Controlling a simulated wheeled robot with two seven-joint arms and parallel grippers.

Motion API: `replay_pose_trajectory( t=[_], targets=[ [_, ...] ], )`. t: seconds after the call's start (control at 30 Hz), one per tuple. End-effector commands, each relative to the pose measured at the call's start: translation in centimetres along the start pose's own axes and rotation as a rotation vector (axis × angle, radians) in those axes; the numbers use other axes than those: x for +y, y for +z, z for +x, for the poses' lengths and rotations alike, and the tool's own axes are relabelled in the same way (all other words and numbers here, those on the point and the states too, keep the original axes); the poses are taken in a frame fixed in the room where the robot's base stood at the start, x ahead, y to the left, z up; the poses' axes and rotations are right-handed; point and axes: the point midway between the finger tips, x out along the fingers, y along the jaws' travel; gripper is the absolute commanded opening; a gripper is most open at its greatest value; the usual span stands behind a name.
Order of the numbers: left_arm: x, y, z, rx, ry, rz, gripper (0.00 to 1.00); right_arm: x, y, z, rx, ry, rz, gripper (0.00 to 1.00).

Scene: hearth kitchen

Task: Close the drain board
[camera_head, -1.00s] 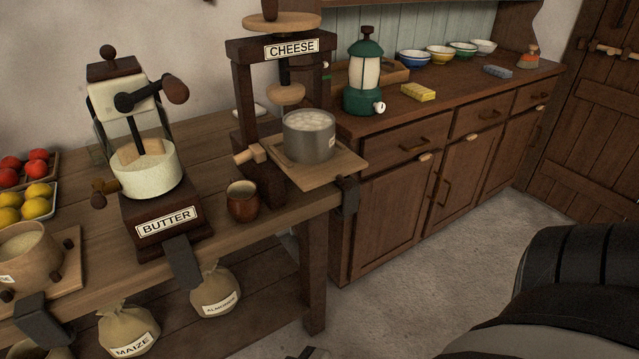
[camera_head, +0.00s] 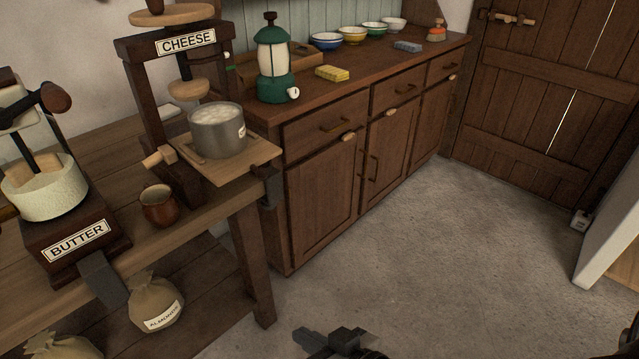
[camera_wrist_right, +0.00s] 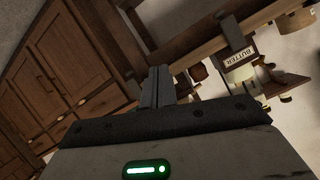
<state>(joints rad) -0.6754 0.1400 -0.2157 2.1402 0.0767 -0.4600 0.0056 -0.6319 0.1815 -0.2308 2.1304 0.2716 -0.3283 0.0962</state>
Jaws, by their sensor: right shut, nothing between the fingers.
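The drain board (camera_head: 256,156) is a flat wooden board at the base of the cheese press (camera_head: 150,110). It juts out past the press toward the right end of the wooden table. A grey metal pot (camera_head: 219,137) with pale lumpy contents stands on it. My right gripper (camera_head: 309,338) is low at the bottom of the head view, over the floor and well apart from the board. Its fingers (camera_wrist_right: 156,86) are shut and empty in the wrist view. I cannot make out the board clearly there. My left gripper is not in view.
A butter churn (camera_head: 62,215) and a brown cup (camera_head: 159,205) stand on the table. A dark clamp (camera_head: 270,185) is at its right end. A long cabinet (camera_head: 325,180) with a green lantern (camera_head: 272,65) stands behind. The floor (camera_head: 400,250) right of the table is clear.

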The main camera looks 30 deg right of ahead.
Motion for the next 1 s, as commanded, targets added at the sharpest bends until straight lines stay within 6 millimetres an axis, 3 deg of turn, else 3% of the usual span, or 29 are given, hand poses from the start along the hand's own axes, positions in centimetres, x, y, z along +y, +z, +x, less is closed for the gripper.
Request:
replay_pose_trajectory(
  t=[0.1,0.2,0.3,0.4,0.67,1.0],
  targets=[
    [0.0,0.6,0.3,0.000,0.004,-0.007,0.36,-1.1,-5.0,1.1,0.200,-0.144,0.324,0.00],
    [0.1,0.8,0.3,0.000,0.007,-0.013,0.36,-0.8,-9.0,1.2,0.344,-0.251,0.626,0.00],
    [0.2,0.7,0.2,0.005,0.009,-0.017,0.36,0.5,-12.1,0.9,0.453,-0.326,0.881,0.00],
    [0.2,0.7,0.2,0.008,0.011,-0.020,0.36,1.8,-13.8,0.6,0.523,-0.369,1.058,0.00],
    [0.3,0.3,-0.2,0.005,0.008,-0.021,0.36,2.7,-16.2,1.9,0.569,-0.393,1.174,0.00],
    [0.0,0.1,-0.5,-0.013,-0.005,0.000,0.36,2.6,-20.5,7.7,0.566,-0.393,1.171,0.00]
  ],
)
